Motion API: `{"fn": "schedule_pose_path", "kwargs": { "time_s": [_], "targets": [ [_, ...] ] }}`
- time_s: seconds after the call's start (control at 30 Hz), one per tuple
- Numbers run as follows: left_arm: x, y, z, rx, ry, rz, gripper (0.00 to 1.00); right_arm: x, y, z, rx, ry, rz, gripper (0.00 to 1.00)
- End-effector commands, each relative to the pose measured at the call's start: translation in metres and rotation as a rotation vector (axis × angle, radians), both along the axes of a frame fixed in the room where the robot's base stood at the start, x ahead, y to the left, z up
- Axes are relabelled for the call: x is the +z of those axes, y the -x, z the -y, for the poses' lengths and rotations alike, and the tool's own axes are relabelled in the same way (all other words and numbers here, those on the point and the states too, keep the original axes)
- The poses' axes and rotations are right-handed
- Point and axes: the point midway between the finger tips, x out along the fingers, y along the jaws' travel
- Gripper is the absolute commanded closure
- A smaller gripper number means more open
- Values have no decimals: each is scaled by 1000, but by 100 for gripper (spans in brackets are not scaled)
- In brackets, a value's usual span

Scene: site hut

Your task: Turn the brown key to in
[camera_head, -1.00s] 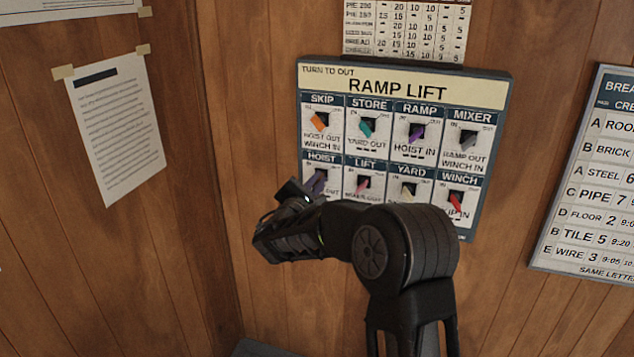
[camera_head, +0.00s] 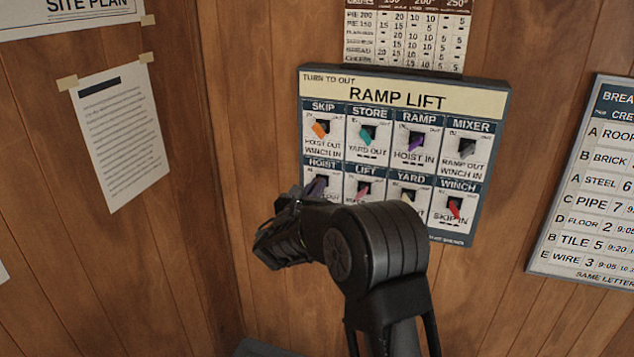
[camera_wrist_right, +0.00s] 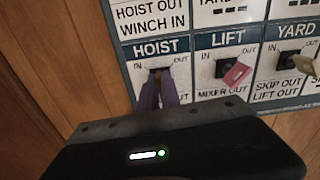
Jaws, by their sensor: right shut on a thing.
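The RAMP LIFT board (camera_head: 428,92) hangs on the wall with two rows of coloured keys. My left gripper is not in view.
The LIFT key (camera_wrist_right: 236,73) is pinkish red, close right of the HOIST key. Orange (camera_head: 321,130), teal (camera_head: 368,133), purple (camera_head: 415,140) and grey (camera_head: 467,150) keys fill the upper row. A red key (camera_head: 454,208) is under WINCH. Bare wood panelling lies left of the board.

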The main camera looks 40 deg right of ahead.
Motion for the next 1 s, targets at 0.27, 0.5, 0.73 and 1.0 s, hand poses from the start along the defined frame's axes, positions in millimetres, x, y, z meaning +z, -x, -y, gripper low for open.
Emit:
{"fn": "schedule_pose_path", "kwargs": {
  "time_s": [0.27,0.5,0.73,1.0],
  "targets": [
    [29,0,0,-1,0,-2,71,4,-2,-2,2,149,-219,100],
    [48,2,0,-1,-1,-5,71,2,-2,-2,2,263,-383,100],
    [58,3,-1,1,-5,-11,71,0,-3,-3,2,332,-483,100],
    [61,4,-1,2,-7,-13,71,-2,-3,-2,1,361,-522,100]
  ]
}}
